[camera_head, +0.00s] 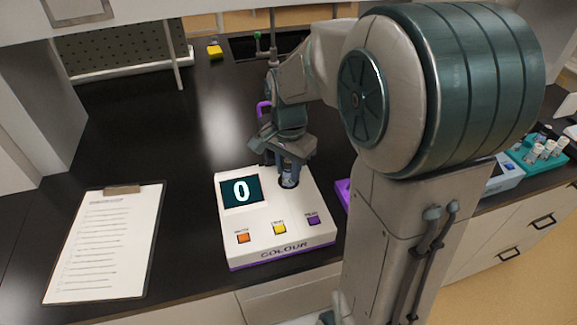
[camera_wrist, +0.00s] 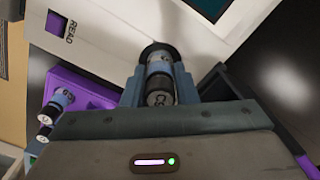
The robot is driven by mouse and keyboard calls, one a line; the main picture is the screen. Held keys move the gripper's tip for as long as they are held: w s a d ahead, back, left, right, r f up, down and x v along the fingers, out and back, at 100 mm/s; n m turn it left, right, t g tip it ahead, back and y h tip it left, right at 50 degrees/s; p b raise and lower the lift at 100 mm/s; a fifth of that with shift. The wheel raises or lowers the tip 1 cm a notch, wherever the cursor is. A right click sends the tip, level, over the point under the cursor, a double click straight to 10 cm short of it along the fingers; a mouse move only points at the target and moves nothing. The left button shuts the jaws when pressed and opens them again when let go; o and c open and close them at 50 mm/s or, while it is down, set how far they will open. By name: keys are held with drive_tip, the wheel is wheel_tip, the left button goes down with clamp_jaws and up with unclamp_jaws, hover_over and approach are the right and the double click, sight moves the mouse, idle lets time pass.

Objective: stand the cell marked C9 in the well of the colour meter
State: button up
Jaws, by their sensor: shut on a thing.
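The colour meter (camera_head: 275,232) is a white box with a purple base on the black bench, its screen (camera_head: 241,192) showing 0. My gripper (camera_head: 288,168) is over the meter's round dark well (camera_head: 289,183). In the wrist view my gripper (camera_wrist: 159,80) is shut on a cell (camera_wrist: 160,68) with a pale blue band and dark cap. The cap's mark starts with C; the rest is unclear. The cell's lower end is at the well opening (camera_wrist: 157,46); whether it rests on the bottom is hidden.
A purple rack (camera_wrist: 68,90) holding other cells is beside the meter. A clipboard (camera_head: 106,243) lies left of the meter. A teal rack of vials (camera_head: 540,155) stands at right, beyond my arm. A yellow object (camera_head: 215,50) sits at the back.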

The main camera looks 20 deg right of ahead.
drive_tip(key=shift+f, duration=0.45)
drive_tip(key=o, duration=1.5)
drive_tip(key=shift+r, duration=0.15)
drive_tip(key=shift+r+p, duration=2.6)
drive_tip(key=shift+r, duration=0.8)
